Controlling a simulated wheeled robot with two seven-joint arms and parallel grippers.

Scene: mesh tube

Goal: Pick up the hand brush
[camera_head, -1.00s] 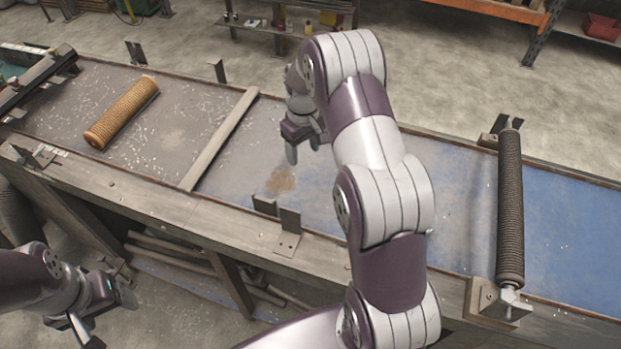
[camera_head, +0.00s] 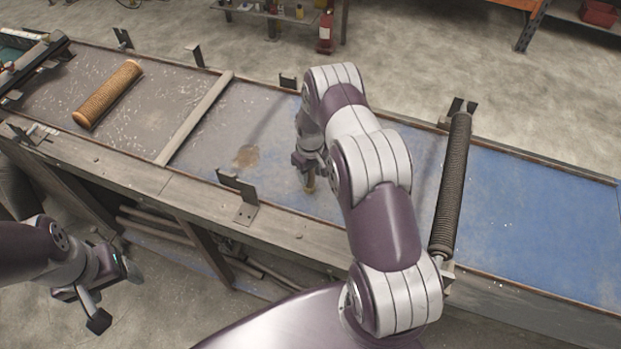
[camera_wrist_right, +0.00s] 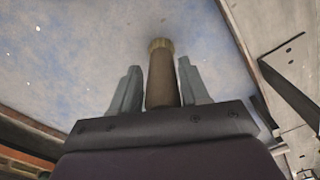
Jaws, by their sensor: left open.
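A brown cylindrical thing with a tan ringed end (camera_wrist_right: 160,75) lies between the fingers of my right gripper (camera_wrist_right: 158,85). It may be the hand brush; I cannot make out bristles. The fingers are close along both its sides, but I cannot tell whether they grip it. In the head view my right gripper (camera_head: 309,178) is low over the blue-grey table, with a small tan tip below it. My own arm hides the table behind it. My left gripper (camera_head: 92,305) is open and empty, in front of the table at the lower left.
A long table (camera_head: 540,210) crosses the view. On it are a tan mesh roll (camera_head: 107,95) at the left, a crossbar (camera_head: 195,118) and a dark ribbed roller (camera_head: 452,185) at the right. Metal brackets (camera_head: 238,190) stand on the edges. The table's right part is clear.

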